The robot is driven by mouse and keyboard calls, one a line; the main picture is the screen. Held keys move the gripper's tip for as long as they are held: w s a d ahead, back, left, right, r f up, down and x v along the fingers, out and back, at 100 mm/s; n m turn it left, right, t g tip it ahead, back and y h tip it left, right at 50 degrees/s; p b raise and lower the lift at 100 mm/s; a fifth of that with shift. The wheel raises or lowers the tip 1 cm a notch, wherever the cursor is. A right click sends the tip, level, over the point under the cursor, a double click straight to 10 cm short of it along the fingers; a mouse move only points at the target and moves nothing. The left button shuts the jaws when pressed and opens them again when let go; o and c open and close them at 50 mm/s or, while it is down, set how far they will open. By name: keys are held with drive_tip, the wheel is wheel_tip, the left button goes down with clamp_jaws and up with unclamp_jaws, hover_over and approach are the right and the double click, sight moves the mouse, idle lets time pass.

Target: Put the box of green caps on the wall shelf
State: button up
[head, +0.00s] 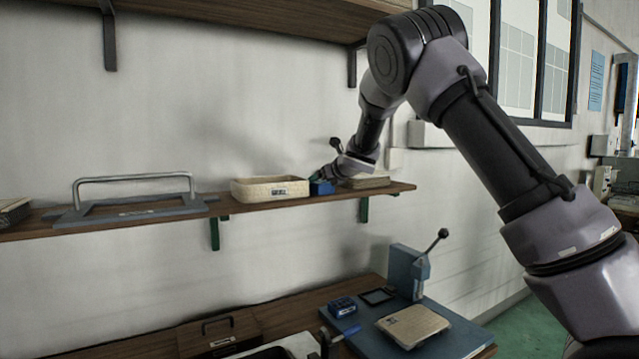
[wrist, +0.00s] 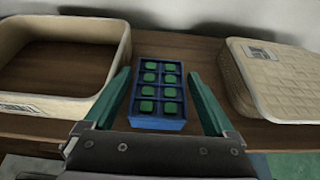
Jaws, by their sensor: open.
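The box of green caps is a small blue box (wrist: 158,124) with green caps in its cells. In the wrist view it rests upright on the wooden wall shelf (wrist: 45,125), between my gripper's two teal fingers. My gripper (wrist: 160,92) is open, with a finger on each side of the box and visible gaps. In the head view the blue box (head: 322,187) sits on the wall shelf, right of the cream tray, with my gripper (head: 322,174) at it. The gripper partly hides the box there.
A cream tray (head: 270,197) stands left of the box, and a lidded woven box (wrist: 285,75) lies to its right. A grey handled frame (head: 135,214) is farther left on the shelf. Below are a workbench with a lever press (head: 407,270) and another blue box (head: 342,307).

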drive_tip(key=v, duration=1.1)
drive_tip(key=s+d+r+m+h, duration=0.2)
drive_tip(key=s+d+m, duration=0.1)
drive_tip(key=d+m, duration=0.45)
drive_tip(key=s+d+r+m+h, duration=0.2)
drive_tip(key=s+d+m, duration=0.1)
drive_tip(key=d+m, duration=0.45)
drive_tip(key=s+d+r+m+h, duration=0.2)
drive_tip(key=s+d+m, duration=0.1)
drive_tip(key=d+m, duration=0.45)
drive_tip(key=s+d+m+g, duration=0.1)
drive_tip(key=s+d+m, duration=0.2)
drive_tip(key=s+m, duration=0.4)
drive_tip(key=s+d+m+g, duration=0.1)
drive_tip(key=s+d+m, duration=0.2)
drive_tip(key=s+m, duration=0.45)
drive_tip(key=s+a+f+m+g, duration=0.1)
drive_tip(key=s+f+m, duration=0.1)
drive_tip(key=s+m, duration=0.3)
drive_tip(key=s+a+f+m+g, duration=0.1)
drive_tip(key=s+f+m, duration=0.1)
drive_tip(key=s+m, duration=0.3)
drive_tip(key=s, duration=0.4)
drive_tip(key=shift+s+y, duration=0.3)
drive_tip(key=shift+s, duration=0.1)
